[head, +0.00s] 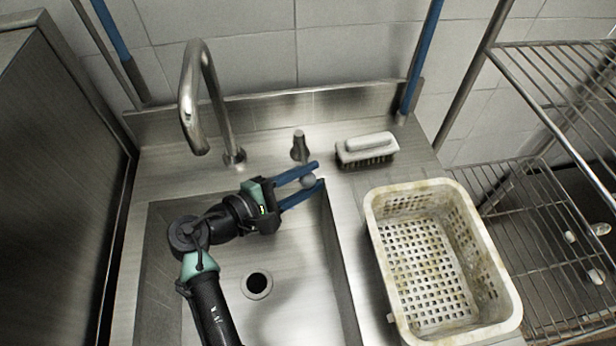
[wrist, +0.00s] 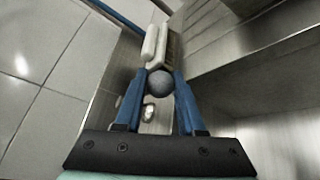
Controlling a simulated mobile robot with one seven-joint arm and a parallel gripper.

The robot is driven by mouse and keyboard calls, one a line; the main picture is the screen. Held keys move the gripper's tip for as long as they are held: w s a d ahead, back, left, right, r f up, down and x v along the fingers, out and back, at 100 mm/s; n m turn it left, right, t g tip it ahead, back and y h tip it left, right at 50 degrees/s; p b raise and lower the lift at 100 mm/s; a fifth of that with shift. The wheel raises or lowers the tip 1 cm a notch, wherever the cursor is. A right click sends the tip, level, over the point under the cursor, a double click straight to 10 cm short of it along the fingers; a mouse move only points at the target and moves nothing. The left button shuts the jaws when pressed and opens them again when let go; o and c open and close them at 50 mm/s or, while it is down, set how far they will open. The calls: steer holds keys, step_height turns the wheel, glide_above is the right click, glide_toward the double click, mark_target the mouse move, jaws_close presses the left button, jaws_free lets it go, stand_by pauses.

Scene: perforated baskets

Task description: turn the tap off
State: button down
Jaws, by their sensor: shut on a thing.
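The curved metal tap (head: 205,100) rises at the back left of the sink, and its spout points down over the basin. No stream of water can be made out under it. A short metal tap handle (head: 300,147) stands upright on the ledge to the right of the spout.
A white scrubbing brush (head: 367,150) lies on the ledge right of the handle. A worn perforated basket (head: 376,210) stands on the right counter. A wire rack (head: 545,205) is at the far right. The basin holds a dark drain (head: 257,284).

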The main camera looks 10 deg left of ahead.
steer(key=c, duration=0.5)
jaws_free()
steer(key=v, duration=1.3)
